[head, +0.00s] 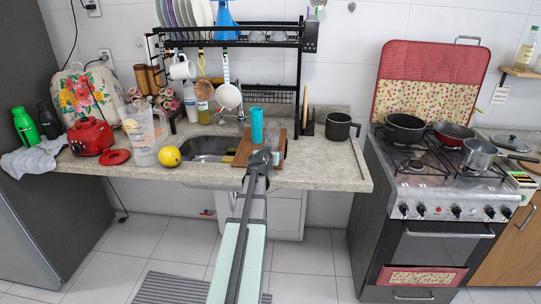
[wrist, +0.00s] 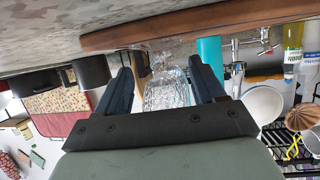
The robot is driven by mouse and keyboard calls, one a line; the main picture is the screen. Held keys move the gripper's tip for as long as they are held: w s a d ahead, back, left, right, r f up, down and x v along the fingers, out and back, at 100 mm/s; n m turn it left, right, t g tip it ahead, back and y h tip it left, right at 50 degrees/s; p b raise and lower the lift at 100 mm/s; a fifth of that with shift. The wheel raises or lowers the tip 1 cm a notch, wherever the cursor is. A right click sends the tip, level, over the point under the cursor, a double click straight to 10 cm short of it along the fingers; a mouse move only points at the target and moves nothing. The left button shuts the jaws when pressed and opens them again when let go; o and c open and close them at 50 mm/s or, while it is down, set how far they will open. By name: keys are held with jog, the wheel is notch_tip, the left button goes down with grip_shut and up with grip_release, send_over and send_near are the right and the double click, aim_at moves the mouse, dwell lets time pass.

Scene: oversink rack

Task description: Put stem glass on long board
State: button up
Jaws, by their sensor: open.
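A clear stem glass (wrist: 167,92) shows in the wrist view, between the two fingers of my gripper (wrist: 159,66). The jaws are open, with a finger on either side of the glass; I cannot tell whether either touches it. The brown wooden long board (wrist: 200,22) runs across the top of the wrist view, close to the glass's narrow end. In the head view the board (head: 243,149) lies by the sink, and my gripper (head: 262,156) is over its front part. The glass is mostly hidden by my gripper there.
A turquoise cup (head: 257,125) stands behind my gripper. The sink (head: 208,147) is left of the board, with a yellow fruit (head: 169,156) on the counter beside it. A dark pot (head: 341,126) stands to the right. The black rack (head: 230,43) overhangs the sink.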

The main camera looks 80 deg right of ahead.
jog(key=shift+r, duration=0.2)
jog(key=v, duration=1.2)
